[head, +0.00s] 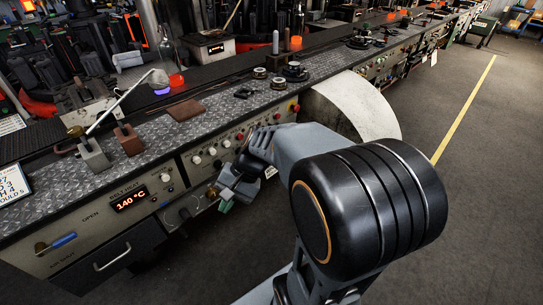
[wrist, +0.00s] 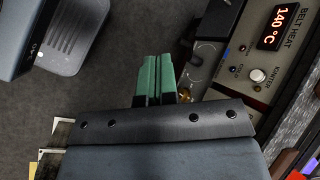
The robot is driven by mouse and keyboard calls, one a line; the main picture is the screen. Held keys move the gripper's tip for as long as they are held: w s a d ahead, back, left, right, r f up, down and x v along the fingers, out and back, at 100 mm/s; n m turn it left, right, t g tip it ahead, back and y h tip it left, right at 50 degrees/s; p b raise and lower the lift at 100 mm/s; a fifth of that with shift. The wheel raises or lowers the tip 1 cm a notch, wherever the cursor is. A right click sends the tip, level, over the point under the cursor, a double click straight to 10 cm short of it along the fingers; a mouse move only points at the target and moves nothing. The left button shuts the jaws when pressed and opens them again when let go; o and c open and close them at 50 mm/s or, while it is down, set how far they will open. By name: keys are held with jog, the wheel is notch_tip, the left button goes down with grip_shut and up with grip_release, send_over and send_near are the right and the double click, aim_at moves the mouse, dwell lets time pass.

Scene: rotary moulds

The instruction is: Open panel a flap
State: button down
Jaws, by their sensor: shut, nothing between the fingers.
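My gripper (head: 225,206) is at the front of the long bench, below its control panels, with green fingertips pointing down. In the wrist view the two green fingers (wrist: 155,75) lie side by side, shut and empty. A grey panel (head: 178,214) that may be the flap is set in the bench front just left of my gripper; it also shows in the wrist view (wrist: 207,52), right of the fingertips. A brass knob (wrist: 185,95) sits close beside the fingers, and I cannot tell whether they touch it. No label reading "panel a" is legible. My gripper hides part of this front.
A belt heat display (head: 131,201) reads 140 °C. A drawer with a metal handle (head: 112,257) and a blue-handled valve (head: 62,241) are further left. A large pale roll (head: 355,108) stands right of my gripper. The floor (head: 470,190) to the right is clear.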

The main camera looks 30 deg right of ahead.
jog(key=w+d+f+m+t+y+b, duration=0.8)
jog(key=w+d+f+m+t+b, duration=0.3)
jog(key=w+d+m, duration=0.25)
jog(key=d+f+m+t+h+b, duration=0.2)
jog(key=d+f+m+t+h, duration=0.25)
jog(key=d+m+t, duration=0.35)
jog(key=d+f+m+t+h+b, duration=0.2)
jog(key=d+f+m+t+h, duration=0.3)
jog(key=d, duration=0.6)
jog(key=w+a+r+h+b, duration=0.1)
jog(key=w+r+b, duration=0.1)
jog(key=w+r, duration=0.5)
jog(key=shift+w+a+r+t, duration=0.2)
jog(key=shift+w+r+t, duration=0.1)
jog(key=shift+r, duration=1.45)
jog(key=shift+n+h, duration=0.25)
